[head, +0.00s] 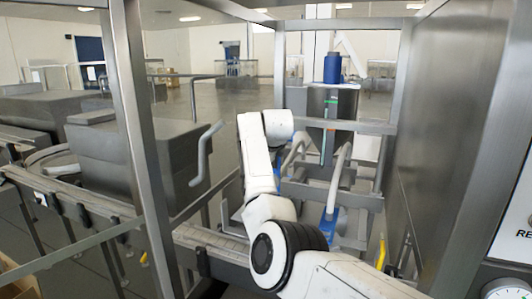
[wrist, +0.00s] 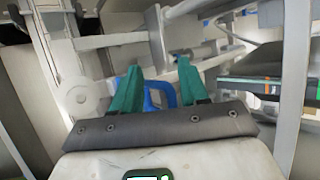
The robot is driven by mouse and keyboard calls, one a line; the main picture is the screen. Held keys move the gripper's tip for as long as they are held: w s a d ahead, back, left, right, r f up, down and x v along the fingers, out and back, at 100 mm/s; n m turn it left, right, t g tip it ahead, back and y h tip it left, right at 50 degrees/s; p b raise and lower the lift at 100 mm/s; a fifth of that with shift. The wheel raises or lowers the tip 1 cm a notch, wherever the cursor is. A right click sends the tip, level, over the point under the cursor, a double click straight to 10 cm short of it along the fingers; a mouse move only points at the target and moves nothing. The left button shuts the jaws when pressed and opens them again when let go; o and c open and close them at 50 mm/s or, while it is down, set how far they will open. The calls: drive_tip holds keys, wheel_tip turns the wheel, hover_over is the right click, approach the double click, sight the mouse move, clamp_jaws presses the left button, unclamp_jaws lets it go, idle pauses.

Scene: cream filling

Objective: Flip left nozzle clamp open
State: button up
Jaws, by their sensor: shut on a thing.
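In the wrist view the two green fingers of my gripper (wrist: 158,70) stand on either side of a blue looped clamp handle (wrist: 160,94), and the gripper is shut on it. In the head view my white arm reaches in to the left nozzle, and my gripper is hidden behind the arm's end. The left white curved nozzle pipe (head: 297,147) shows just right of the arm, with a small blue part (head: 277,172) beside it, mostly covered. The right curved nozzle pipe (head: 340,170) stands apart, with a blue clamp (head: 328,222) at its lower end.
Steel frame posts (head: 137,130) stand left of my arm, and a large metal panel (head: 450,130) closes off the right. A conveyor (head: 215,243) runs below. A blue cylinder (head: 333,67) sits on a metal box at the back. Metal bars surround the gripper closely.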

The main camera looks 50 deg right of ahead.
drive_tip(key=b+v, duration=0.3)
drive_tip(key=v, duration=0.7)
drive_tip(key=shift+s, duration=0.15)
drive_tip(key=shift+a, duration=0.15)
drive_tip(key=s+a+f+n+g+y, duration=0.1)
drive_tip(key=s+a+f+n, duration=0.35)
drive_tip(key=f, duration=0.65)
drive_tip(key=s+a+f+n+g+b, duration=0.1)
drive_tip(key=s+a+f+n, duration=0.35)
drive_tip(key=f, duration=0.75)
drive_tip(key=s+a+f+n+g+y, duration=0.1)
drive_tip(key=s+a+f+n, duration=0.2)
drive_tip(key=s+f+n, duration=0.55)
drive_tip(key=s+a+f+n+g+y, duration=0.1)
drive_tip(key=s+a+f+n, duration=0.3)
drive_tip(key=s, duration=0.4)
drive_tip(key=s+a+f+n+g+y, duration=0.1)
drive_tip(key=s+a+f+n, duration=0.2)
drive_tip(key=s+a+f, duration=0.3)
drive_tip(key=s+a+f+n+g+y+b, duration=0.1)
drive_tip(key=s+a+f+n, duration=0.3)
drive_tip(key=s+f, duration=0.3)
drive_tip(key=s+a, duration=0.1)
drive_tip(key=s, duration=0.3)
drive_tip(key=shift+s+a+n+g, duration=0.25)
drive_tip(key=shift+a+n+g, duration=0.1)
drive_tip(key=shift+a+g, duration=0.05)
